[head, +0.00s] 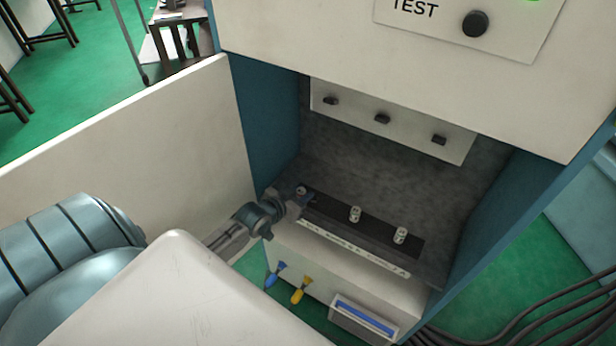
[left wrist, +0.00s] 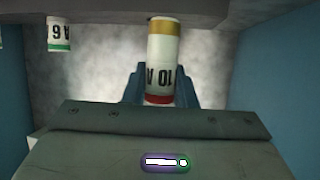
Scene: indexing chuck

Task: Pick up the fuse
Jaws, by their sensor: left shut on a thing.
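In the left wrist view a white cylindrical fuse (left wrist: 161,55), marked 10 A upside down, has a yellow band at its upper end and a red band near the fingers. My left gripper (left wrist: 160,92) is shut on its red-banded end. In the head view my left gripper (head: 303,197) is at the left end of a dark bar (head: 378,228), and the held fuse (head: 301,190) is mostly hidden there. Two more white fuses, a middle one (head: 355,213) and a right one (head: 400,235), stand upright on the bar. My right gripper is out of view.
Another fuse (left wrist: 59,34) with a green band shows at the upper left of the wrist view. Blue side walls (head: 262,125) enclose the bay. A back panel (head: 390,120) carries three dark fittings. Blue (head: 275,273) and yellow (head: 301,290) handled tools hang in front.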

